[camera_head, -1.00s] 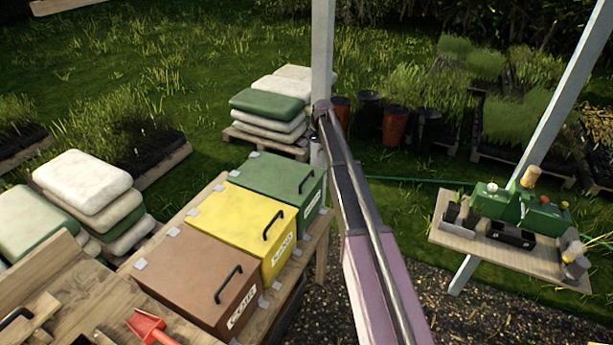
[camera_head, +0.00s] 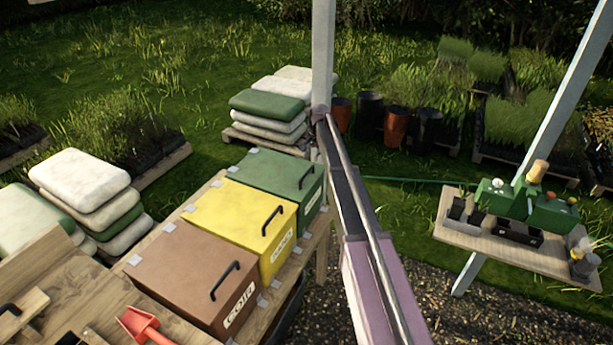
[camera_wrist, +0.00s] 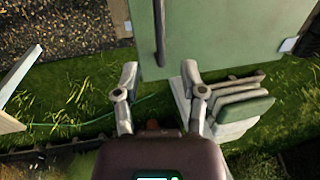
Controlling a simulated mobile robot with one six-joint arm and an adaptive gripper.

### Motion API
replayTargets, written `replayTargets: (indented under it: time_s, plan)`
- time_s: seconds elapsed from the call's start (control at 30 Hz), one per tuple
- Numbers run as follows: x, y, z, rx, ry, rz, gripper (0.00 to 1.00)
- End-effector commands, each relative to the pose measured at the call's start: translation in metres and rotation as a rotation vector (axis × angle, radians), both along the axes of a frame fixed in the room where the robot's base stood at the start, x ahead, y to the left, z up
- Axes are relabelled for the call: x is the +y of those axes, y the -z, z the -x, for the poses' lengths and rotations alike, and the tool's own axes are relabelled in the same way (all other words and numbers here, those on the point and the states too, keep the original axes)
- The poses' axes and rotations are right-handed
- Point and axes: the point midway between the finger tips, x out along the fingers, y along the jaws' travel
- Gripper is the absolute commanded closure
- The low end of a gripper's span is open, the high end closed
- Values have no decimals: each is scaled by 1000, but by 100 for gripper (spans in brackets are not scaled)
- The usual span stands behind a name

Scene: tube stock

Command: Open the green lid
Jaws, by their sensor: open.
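The green lid (camera_head: 272,172) is shut on the rearmost of three boxes on the wooden bench. Its black handle bar (camera_head: 307,177) stands on the lid near the right edge. In the wrist view the green lid (camera_wrist: 225,35) fills the upper middle, with the dark handle (camera_wrist: 159,30) running down its left part. My gripper (camera_wrist: 158,75) is open and empty, its two fingers apart at the lid's lower edge, and the handle lies between and beyond the fingertips in the picture. The gripper itself does not show clearly in the head view; my arm rises beside the green box.
The yellow lid (camera_head: 237,217) and the brown lid (camera_head: 190,268) are shut beside the green one. A grey post (camera_head: 322,60) stands close behind my arm. Stacked sacks (camera_head: 268,105) sit behind the boxes. A red scoop (camera_head: 143,325) lies at the front left.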

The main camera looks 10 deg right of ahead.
Motion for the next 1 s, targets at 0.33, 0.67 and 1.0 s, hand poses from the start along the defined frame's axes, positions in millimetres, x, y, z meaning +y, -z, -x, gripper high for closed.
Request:
replayTargets:
  time_s: [0.33, 0.67, 1.0]
  plan:
    - [4, 31, -3, 0, 0, 0, 46]
    - [7, 55, -6, 0, 1, 0, 46]
    - [11, 77, -9, 0, 1, 0, 46]
